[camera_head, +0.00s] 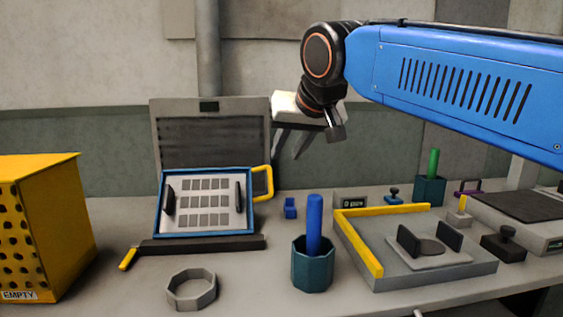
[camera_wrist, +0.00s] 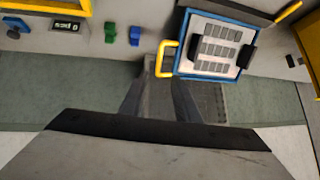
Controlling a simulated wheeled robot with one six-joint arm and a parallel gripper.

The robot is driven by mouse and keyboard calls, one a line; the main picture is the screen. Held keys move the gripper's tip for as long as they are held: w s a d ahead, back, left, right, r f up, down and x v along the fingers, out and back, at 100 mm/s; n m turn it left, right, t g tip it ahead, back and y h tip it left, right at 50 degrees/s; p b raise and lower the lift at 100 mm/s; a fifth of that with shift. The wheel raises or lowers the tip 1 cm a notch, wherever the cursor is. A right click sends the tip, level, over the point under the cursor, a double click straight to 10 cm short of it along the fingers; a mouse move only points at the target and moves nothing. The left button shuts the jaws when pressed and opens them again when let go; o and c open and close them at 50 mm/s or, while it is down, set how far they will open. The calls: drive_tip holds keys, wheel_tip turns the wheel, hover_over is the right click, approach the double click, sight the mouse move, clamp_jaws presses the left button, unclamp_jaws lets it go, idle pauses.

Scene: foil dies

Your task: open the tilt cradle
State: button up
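The tilt cradle appears to be the blue-framed tray (camera_head: 206,234) leaning back on the left half of the bench. Its pale panel (camera_head: 222,202) bears rows of grey rectangles between two black pads. A yellow handle (camera_head: 269,184) sticks out from its right side; the handle also shows in the wrist view (camera_wrist: 161,58). A dark bar (camera_head: 205,244) with a yellow-tipped lever (camera_head: 128,259) lies along its front. My gripper (camera_head: 286,152) hangs above and right of the handle, apart from it.
A grey slatted panel (camera_head: 213,130) stands behind the tray. A yellow perforated box (camera_head: 50,225) is at left. A grey ring (camera_head: 192,289) and a teal cup (camera_head: 312,268) holding a blue rod (camera_head: 314,225) are in front. A yellow-edged tray (camera_head: 380,277) fills the right.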

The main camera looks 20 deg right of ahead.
drive_tip(key=shift+v, duration=1.8)
drive_tip(key=shift+w, duration=0.1)
drive_tip(key=c, duration=0.7)
drive_tip(key=w+g, duration=0.1)
drive_tip(key=w, duration=0.2)
drive_tip(key=w+r+g, duration=0.1)
drive_tip(key=w, duration=0.3)
drive_tip(key=w+r+m+g, duration=0.1)
drive_tip(key=w, duration=0.3)
drive_tip(key=shift+w+a+r+g+h, duration=0.2)
drive_tip(key=shift+w+g+h, duration=0.1)
drive_tip(key=shift+h, duration=0.1)
clamp_jaws()
drive_tip(key=w+f+m+g, duration=0.1)
drive_tip(key=w+g, duration=0.2)
drive_tip(key=w, duration=0.6)
drive_tip(key=s+x, duration=0.2)
drive_tip(key=x, duration=0.7)
drive_tip(key=shift+s+f+g, duration=0.3)
drive_tip(key=shift+s+f, duration=0.05)
drive_tip(key=shift+f, duration=0.25)
